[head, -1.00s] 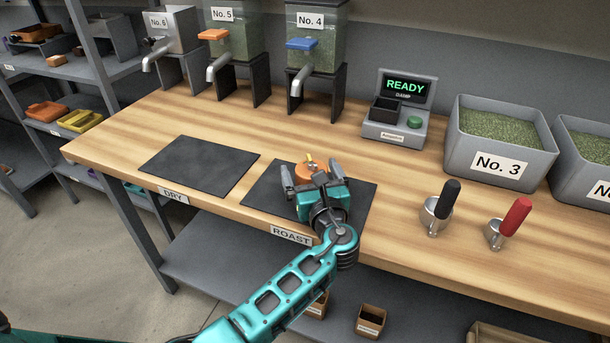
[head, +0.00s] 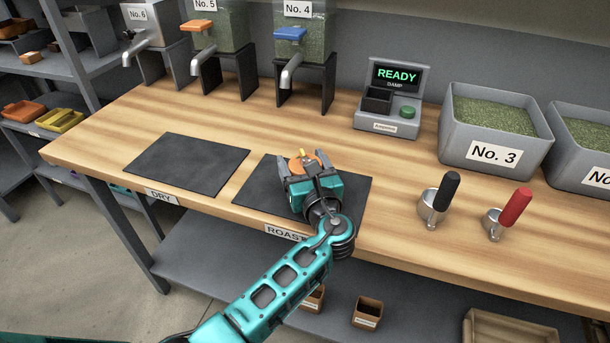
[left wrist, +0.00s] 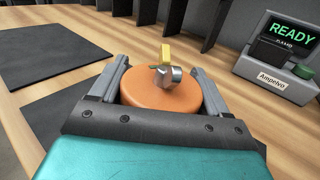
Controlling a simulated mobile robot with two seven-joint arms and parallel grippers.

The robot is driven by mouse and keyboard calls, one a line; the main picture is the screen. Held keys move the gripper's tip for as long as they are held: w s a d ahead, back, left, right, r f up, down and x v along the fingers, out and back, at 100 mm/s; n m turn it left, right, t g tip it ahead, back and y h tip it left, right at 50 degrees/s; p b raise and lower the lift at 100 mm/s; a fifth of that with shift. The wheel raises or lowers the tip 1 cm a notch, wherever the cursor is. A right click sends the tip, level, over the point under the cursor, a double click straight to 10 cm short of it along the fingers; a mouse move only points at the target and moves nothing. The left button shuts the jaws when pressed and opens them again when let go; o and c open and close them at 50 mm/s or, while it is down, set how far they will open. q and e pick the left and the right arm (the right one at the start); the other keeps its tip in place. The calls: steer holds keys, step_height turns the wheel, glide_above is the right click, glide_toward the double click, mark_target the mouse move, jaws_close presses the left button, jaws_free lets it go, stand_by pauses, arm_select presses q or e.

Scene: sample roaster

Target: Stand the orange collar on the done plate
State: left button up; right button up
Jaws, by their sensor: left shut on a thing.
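The orange collar (head: 301,166) is a round orange piece with a yellow tab and a small metal part on top. It also shows in the left wrist view (left wrist: 160,98). My left gripper (head: 300,171) is shut on it, with one finger on each side. The gripper is over the black mat labelled ROAST (head: 258,195); I cannot tell whether the collar touches the mat. The near side of the collar is hidden by the gripper body. No plate marked done can be made out. My right gripper is not in view.
An empty black mat labelled DRY (head: 187,164) lies to the left. Behind are dispensers and a READY machine (head: 389,115). A No. 3 bin (head: 491,157), a black-handled scoop (head: 446,192) and a red-handled scoop (head: 517,207) stand right. The bench between mats and dispensers is clear.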

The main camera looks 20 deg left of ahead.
arm_select(q)
steer(key=c, duration=0.7)
steer(key=shift+c, duration=1.2)
steer(key=shift+r, duration=0.15)
